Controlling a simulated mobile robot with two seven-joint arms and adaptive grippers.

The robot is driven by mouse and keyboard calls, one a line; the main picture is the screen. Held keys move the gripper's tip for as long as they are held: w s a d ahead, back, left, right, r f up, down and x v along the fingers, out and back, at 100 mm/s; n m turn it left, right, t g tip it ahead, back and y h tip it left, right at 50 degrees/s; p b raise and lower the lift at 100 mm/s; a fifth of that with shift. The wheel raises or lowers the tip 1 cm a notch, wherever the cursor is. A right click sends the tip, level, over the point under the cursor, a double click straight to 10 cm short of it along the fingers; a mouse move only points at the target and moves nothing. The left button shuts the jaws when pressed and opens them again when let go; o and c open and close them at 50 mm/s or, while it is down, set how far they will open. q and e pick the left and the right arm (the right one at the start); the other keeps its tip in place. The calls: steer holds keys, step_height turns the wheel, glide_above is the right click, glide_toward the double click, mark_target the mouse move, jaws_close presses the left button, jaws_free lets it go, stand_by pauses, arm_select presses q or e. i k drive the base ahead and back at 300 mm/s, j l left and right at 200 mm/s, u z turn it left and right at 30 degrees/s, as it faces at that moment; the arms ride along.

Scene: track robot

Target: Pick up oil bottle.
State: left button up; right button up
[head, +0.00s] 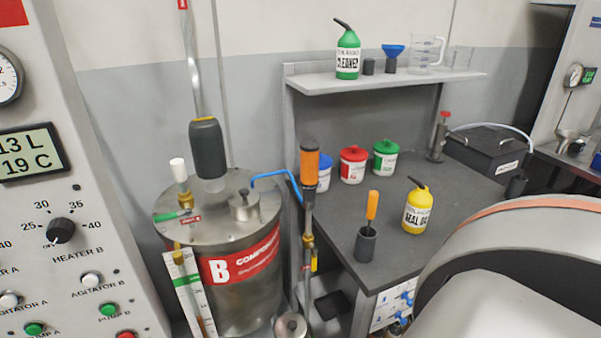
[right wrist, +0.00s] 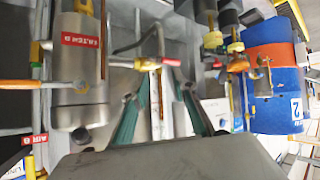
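The oil bottle (head: 416,212) is yellow with a dark slanted spout and a white label, on which "SEAL O" can be read. It stands upright on the dark workbench (head: 455,190), toward its front right. My right gripper (right wrist: 158,88) shows in the right wrist view with its two teal fingers apart and nothing between them. Pipes and valves show beyond the fingers; the oil bottle does not show there. In the head view a large pale link of my own arm fills the lower right, and neither gripper shows.
A dark cup with an orange-handled tool (head: 371,208) stands left of the bottle. Red (head: 353,165) and green (head: 385,158) tubs stand behind. A green cleaner bottle (head: 347,55) is on the shelf (head: 400,80). The steel component B tank (head: 235,290) stands left of the bench.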

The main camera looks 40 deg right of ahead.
mark_target(419, 201)
steer(key=z, duration=2.15)
